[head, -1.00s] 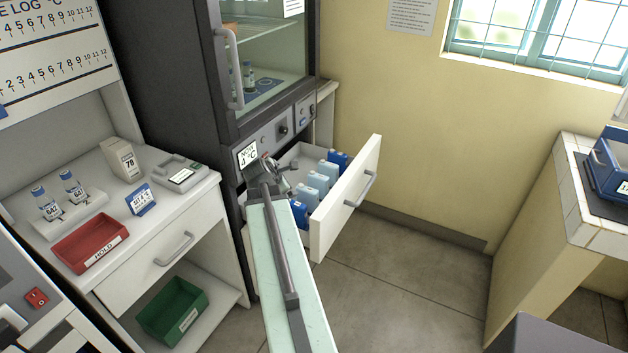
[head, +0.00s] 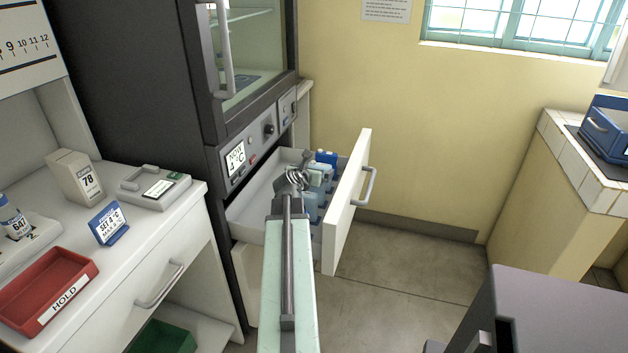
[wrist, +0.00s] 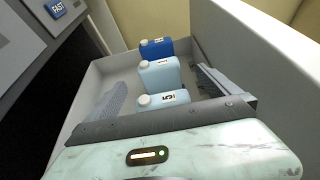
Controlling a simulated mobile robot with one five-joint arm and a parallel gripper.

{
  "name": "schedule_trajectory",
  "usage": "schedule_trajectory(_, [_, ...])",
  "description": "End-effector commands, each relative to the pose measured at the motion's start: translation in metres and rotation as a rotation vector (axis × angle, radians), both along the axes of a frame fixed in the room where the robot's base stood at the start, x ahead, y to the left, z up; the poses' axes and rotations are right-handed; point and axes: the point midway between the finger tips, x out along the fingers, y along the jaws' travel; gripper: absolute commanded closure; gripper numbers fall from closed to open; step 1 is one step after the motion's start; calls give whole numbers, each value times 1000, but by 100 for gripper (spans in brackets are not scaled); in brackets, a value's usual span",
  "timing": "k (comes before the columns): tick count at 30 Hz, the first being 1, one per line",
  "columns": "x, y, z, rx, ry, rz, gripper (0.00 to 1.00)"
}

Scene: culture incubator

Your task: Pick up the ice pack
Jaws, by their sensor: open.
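Several ice packs shaped like small capped bottles stand in the open drawer (head: 258,196). In the wrist view a dark blue pack (wrist: 153,50) is at the back, a light blue pack (wrist: 160,76) in the middle, and another light blue pack (wrist: 172,98) nearest, its lower part hidden by my gripper. My gripper (wrist: 162,80) is open, its fingers spread to either side of the light blue packs, with no grip visible. In the head view my gripper (head: 293,178) is over the drawer and partly hides the packs; the dark blue one (head: 326,157) shows beyond it.
The drawer front (head: 345,205) stands upright on the right, close to my arm. The dark incubator cabinet (head: 135,95) rises on the left. A white counter holds a red HOLD tray (head: 40,285), a blue sign (head: 108,224) and a white box (head: 75,178).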

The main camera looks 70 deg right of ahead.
Motion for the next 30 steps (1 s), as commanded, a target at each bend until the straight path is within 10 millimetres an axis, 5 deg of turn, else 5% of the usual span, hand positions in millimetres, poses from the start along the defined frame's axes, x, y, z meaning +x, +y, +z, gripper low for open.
schedule_trajectory(18, [10, -62, -37, 0, -3, 5, 0])
schedule_trajectory(24, [10, -61, -35, 0, -3, 6, 0])
schedule_trajectory(30, [10, -60, -35, 0, -3, 6, 56])
